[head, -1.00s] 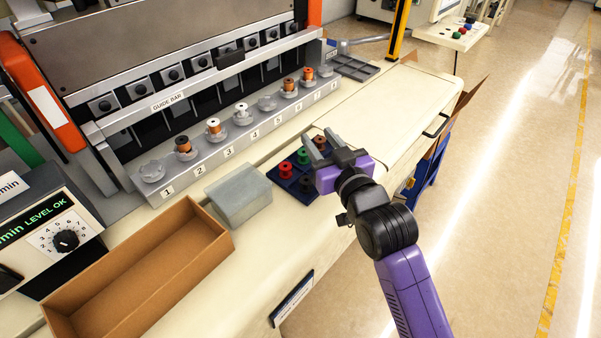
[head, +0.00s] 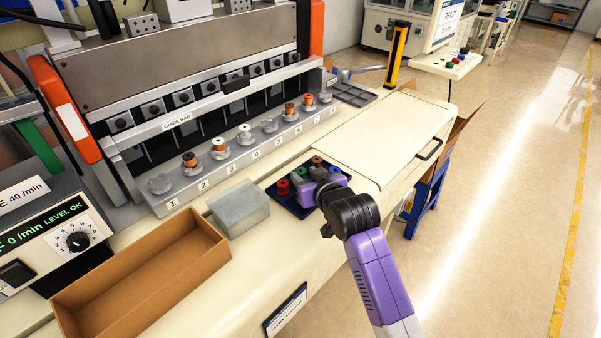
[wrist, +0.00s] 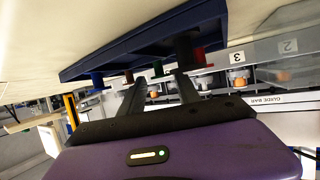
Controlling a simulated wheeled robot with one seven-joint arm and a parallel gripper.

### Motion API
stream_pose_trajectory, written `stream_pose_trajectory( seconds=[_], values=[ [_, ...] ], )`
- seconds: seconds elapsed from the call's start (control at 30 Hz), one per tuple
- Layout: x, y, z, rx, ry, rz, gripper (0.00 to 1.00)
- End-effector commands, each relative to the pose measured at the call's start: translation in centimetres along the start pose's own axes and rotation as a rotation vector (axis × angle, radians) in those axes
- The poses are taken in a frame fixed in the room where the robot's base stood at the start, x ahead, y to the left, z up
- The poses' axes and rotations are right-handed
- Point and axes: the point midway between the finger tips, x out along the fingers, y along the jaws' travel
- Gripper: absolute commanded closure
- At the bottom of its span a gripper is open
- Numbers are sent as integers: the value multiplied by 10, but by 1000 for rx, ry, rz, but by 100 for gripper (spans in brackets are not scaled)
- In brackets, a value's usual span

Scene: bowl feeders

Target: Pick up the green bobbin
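The green bobbin (head: 301,171) stands on the dark blue tray (head: 287,198), partly hidden by my gripper in the head view. In the wrist view, which is upside down, the green bobbin (wrist: 158,69) shows beyond the fingertips, roughly between the two fingers in the picture. My gripper (head: 308,176) is low over the tray. It is open, and its fingers (wrist: 159,82) are apart with nothing seen between them. Whether a finger touches the bobbin cannot be told.
A red bobbin (head: 283,187), an orange-brown one (head: 316,161) and a blue one (head: 334,169) stand around. A dark bobbin (wrist: 185,48) shows close to the fingers. A grey block (head: 238,207) and cardboard box (head: 215,263) lie left. The feeder rail (head: 225,168) is behind; the cream cover (head: 385,140) is clear.

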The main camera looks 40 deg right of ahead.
Motion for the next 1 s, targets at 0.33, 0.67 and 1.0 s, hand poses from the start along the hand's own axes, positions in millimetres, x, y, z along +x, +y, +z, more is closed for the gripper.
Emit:
stream_pose_trajectory(
  seconds=[0.33,0.67,1.0],
  values=[
    [23,0,0,0,1,0,61],
    [22,0,0,0,1,0,100],
    [22,0,-2,0,2,0,100]
  ],
)
